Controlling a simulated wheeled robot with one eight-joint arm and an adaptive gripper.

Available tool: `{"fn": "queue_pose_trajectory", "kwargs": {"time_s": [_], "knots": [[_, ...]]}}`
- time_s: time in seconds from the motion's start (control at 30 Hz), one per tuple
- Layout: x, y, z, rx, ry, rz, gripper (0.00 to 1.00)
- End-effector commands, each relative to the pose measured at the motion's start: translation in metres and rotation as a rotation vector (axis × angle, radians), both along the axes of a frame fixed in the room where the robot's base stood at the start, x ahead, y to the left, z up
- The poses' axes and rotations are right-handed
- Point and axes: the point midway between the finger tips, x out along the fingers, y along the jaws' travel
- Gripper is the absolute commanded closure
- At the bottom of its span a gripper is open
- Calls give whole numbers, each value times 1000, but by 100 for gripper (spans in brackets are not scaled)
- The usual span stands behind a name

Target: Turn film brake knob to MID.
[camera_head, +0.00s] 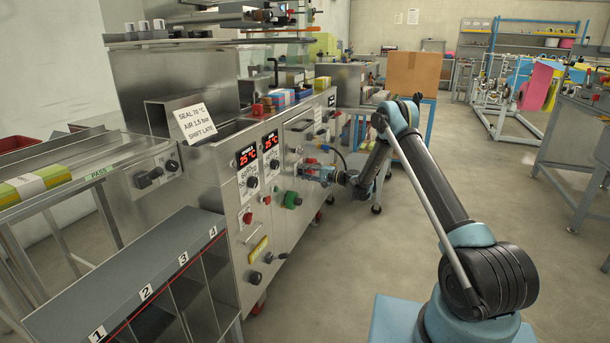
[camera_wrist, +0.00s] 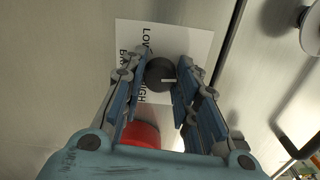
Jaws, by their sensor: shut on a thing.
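The film brake knob (camera_wrist: 158,72) is a dark round knob with a short whitish line on its face, in the wrist view. The line lies roughly level in the picture, at the knob's right half. Behind it is a white label plate (camera_wrist: 188,38), whose lettering runs sideways; LOW shows above and HIGH below, and the rest is partly covered. My gripper (camera_wrist: 162,80) has its two blue fingers on either side of the knob and is shut on it. In the head view my gripper (camera_head: 322,173) reaches the machine's front panel; the knob cannot be made out there.
A red button (camera_wrist: 140,134) sits just below the knob, close to the left finger. A metal handle (camera_wrist: 308,28) stands out at right. The machine panel also carries a green knob (camera_head: 291,199) and red displays (camera_head: 247,156). Open floor lies right of my arm.

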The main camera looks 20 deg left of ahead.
Motion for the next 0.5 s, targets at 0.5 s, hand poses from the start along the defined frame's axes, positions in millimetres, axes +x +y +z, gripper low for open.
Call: {"fn": "queue_pose_trajectory", "kwargs": {"time_s": [0.5], "knots": [[0,-1,-2,13,207,-1,95]]}}
